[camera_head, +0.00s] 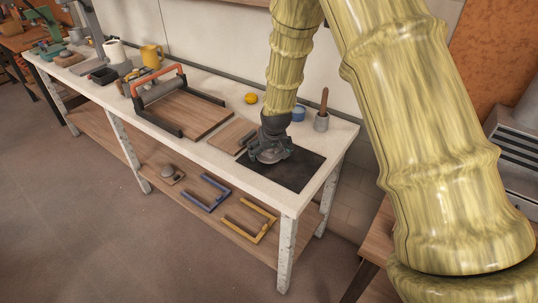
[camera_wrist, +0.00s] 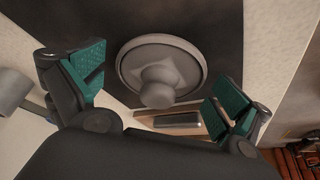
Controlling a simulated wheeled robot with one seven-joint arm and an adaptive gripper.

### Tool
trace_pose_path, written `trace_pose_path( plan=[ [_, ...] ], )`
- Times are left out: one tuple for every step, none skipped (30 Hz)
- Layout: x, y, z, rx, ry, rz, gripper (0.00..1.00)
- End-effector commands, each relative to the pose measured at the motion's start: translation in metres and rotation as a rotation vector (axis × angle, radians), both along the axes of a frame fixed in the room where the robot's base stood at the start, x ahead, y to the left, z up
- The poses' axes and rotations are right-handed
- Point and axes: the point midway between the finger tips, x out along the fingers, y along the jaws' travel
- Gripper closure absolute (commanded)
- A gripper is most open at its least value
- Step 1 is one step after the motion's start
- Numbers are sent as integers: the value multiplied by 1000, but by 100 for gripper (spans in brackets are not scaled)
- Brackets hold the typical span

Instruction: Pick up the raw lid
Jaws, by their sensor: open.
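The raw lid (camera_wrist: 160,68) is a round, matte grey disc with a stubby knob pointing up toward the wrist camera. It lies on a dark mat (camera_wrist: 222,22) at the right end of the workbench, and the mat (camera_head: 300,172) also shows in the head view. My gripper (camera_wrist: 158,86) is open, with one green-padded finger on each side of the lid and visible gaps to it. In the head view my gripper (camera_head: 268,154) hangs low over the mat and covers much of the lid.
Left of the mat are a wooden board (camera_head: 232,136) and a slab roller (camera_head: 158,92) with orange handle. Behind stand a yellow ball (camera_head: 251,98), a blue bowl (camera_head: 299,114) and a grey pot (camera_head: 321,123) with a wooden tool. The mat's front right is clear.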

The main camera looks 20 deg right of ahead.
Motion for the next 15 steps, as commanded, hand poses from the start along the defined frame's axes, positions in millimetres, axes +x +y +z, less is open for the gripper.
trace_pose_path(
  plan=[
    [0, 0, 0, 0, 0, 0, 0],
    [0, 0, 0, 0, 0, 0, 2],
    [0, 0, 0, 0, 0, 0, 9],
    [0, 0, 0, 0, 0, 0, 15],
    [0, 0, 0, 0, 0, 0, 20],
    [0, 0, 0, 0, 0, 0, 27],
    [0, 0, 0, 0, 0, 0, 33],
    [0, 0, 0, 0, 0, 0, 38],
    [0, 0, 0, 0, 0, 0, 46],
    [0, 0, 0, 0, 0, 0, 51],
    [0, 0, 0, 0, 0, 0, 56],
    [0, 0, 0, 0, 0, 0, 57],
    [0, 0, 0, 0, 0, 0, 57],
    [0, 0, 0, 0, 0, 0, 57],
    [0, 0, 0, 0, 0, 0, 57]
  ],
)
